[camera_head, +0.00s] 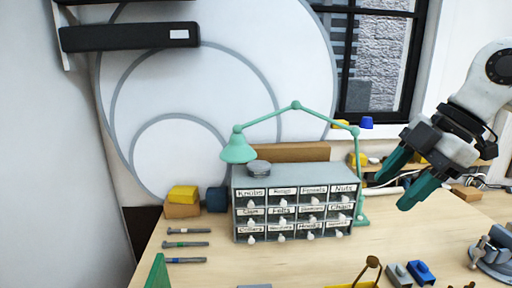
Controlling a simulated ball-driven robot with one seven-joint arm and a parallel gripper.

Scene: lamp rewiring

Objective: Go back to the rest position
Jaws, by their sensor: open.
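My gripper (410,179) is at the right of the view, with two green fingers pointing down and to the left. The fingers are apart and nothing shows between them. It hangs above the right part of the wooden table (190,263), clear of the things on it. My arm comes in from the right edge. The green lamp (296,105) stands behind the drawer cabinet (295,203), its shade hanging over the cabinet's left end.
Several screwdriver-like tools (186,244) lie at the left. Yellow (182,194) and blue blocks (216,199) sit beside the cabinet. A blue block (421,272) and a grey metal device (493,252) are at the front right. A windowed wall stands behind.

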